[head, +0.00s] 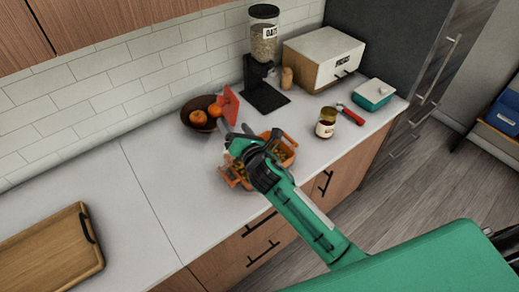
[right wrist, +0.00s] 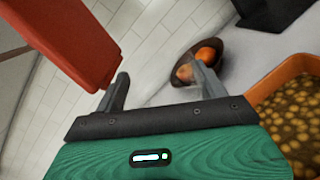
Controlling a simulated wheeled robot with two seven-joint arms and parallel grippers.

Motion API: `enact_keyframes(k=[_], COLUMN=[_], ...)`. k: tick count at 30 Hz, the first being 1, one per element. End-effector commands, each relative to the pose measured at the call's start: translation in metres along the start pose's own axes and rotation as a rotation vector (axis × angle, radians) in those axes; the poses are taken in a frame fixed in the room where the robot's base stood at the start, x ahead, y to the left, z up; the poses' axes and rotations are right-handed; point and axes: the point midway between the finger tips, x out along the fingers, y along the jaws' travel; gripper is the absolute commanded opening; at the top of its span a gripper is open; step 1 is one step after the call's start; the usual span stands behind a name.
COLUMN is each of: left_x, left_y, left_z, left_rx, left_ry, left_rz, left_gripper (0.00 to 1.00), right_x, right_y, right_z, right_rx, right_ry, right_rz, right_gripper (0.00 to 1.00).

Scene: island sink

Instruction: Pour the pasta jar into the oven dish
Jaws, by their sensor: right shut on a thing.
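The orange oven dish (head: 289,157) stands on the counter, partly hidden under my right arm. Many small yellow-brown pieces lie in it, also seen in the right wrist view (right wrist: 285,75). My right gripper (head: 226,128) is over the dish's back left side, its fingers some way apart in the right wrist view (right wrist: 163,85). A red, flat-sided part (head: 229,104) sits tilted at its fingertips and shows large in the right wrist view (right wrist: 70,40). I take it for part of the held pasta jar; no clear body shows. My left gripper is out of view.
A brown fruit bowl (head: 190,119) stands close behind the gripper. An oat dispenser (head: 263,50), a bread box (head: 323,58), a small jar (head: 326,122) and a teal-and-white container (head: 373,94) are rightward. A wooden board (head: 45,255) lies left; counter between is clear.

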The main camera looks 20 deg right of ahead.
Motion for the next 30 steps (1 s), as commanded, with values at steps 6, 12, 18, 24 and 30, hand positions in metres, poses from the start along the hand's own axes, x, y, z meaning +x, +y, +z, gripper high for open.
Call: enact_keyframes(k=[6,12,18,24,30], left_x=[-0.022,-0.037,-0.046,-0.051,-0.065], left_y=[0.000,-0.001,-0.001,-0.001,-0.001], left_z=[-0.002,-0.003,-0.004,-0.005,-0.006], left_rx=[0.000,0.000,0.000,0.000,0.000], left_ry=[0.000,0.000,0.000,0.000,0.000], left_rz=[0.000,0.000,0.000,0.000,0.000], left_gripper=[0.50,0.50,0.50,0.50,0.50], right_x=[0.000,0.000,0.000,0.000,0.000], right_y=[0.026,0.042,0.050,0.055,0.072], right_z=[-0.001,-0.010,-0.021,-0.025,-0.004], right_rx=[-0.196,-0.392,-0.548,-0.625,-0.637], right_ry=[0.000,-0.001,-0.001,-0.003,-0.004], right_rz=[0.004,0.003,0.002,0.001,0.002], right_gripper=[0.13,0.13,0.13,0.13,0.13])
